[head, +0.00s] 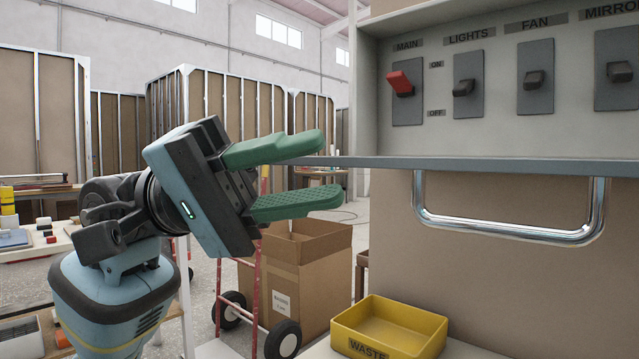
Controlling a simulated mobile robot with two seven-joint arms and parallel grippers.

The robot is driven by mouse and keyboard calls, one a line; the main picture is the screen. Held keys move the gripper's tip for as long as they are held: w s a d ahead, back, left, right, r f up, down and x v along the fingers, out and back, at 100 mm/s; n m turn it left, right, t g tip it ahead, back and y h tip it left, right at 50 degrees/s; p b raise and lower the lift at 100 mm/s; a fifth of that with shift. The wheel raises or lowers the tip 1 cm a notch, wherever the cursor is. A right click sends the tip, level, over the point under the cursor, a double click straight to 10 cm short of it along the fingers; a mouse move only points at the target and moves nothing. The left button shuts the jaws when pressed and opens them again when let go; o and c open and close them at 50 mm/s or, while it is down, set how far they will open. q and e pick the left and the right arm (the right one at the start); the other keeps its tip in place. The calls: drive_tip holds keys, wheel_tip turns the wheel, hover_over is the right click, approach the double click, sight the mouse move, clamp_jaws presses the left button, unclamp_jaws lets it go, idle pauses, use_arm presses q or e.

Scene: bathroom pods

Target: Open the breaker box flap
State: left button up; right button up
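The breaker box (500,130) is at the upper right, with its switches in plain view. Its grey flap (480,165) is down, roughly level and seen almost edge-on. A chrome handle (510,232) hangs below the flap. My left gripper (322,168) is at the flap's left end, with its green fingers apart. One finger is above the line of the flap's edge and one below. I cannot tell whether either finger touches the flap. My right gripper is out of view.
A yellow waste tray (390,342) stands below on a pale surface. An open cardboard box (300,275) rests by a red hand truck (256,300) behind my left gripper. A cluttered bench (40,247) is at the far left.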

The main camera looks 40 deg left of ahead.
use_arm(q)
drive_tip(key=b+v, duration=0.2)
drive_tip(key=v, duration=0.1)
drive_tip(key=shift+a+f, duration=0.2)
drive_tip(key=shift+a, duration=0.15)
idle(0.4)
